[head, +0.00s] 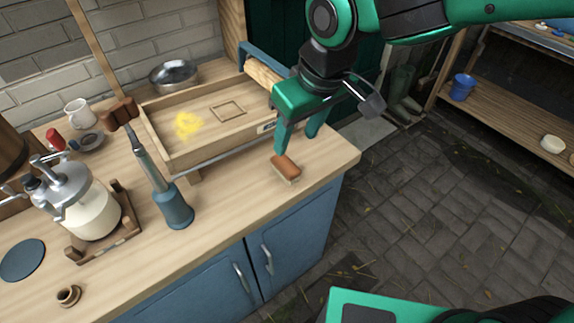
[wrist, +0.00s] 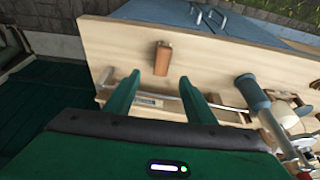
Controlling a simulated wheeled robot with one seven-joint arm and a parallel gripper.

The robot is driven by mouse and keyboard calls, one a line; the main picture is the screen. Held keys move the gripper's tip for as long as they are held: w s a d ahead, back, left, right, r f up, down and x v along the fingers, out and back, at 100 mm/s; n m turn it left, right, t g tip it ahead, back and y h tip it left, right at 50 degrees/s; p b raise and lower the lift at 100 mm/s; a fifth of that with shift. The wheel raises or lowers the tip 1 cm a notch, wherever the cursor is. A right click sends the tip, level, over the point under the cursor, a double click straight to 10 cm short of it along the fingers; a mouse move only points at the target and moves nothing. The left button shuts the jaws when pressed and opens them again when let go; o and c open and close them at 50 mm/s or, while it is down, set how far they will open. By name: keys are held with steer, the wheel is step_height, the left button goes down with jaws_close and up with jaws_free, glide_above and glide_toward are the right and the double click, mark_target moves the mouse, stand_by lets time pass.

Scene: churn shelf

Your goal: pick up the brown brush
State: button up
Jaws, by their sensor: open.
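The brown brush (head: 286,168) lies on the wooden counter near its right front edge, with a brown back on top and pale bristles below. In the wrist view the brush (wrist: 162,59) sits beyond the fingertips and a little left of the middle between them. My gripper (head: 304,137) is above the counter just behind the brush, its two green fingers apart and pointing down. It also shows in the wrist view (wrist: 160,86), with nothing between the fingers. I cannot tell from the head view whether the left fingertip touches the brush.
A wooden tray (head: 180,162) with yellow matter in it stands left of my gripper.

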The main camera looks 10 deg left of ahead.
glide_above(286, 163)
steer(key=s+d, duration=0.1)
steer(key=d, duration=0.1)
step_height(286, 163, down, 5)
steer(key=shift+a+r, duration=0.1)
steer(key=shift+r, duration=0.05)
steer(key=shift+x, duration=2.6)
steer(key=shift+s+a, duration=0.15)
steer(key=shift+s, duration=0.05)
steer(key=c, duration=1.3)
steer(key=shift+o, duration=0.2)
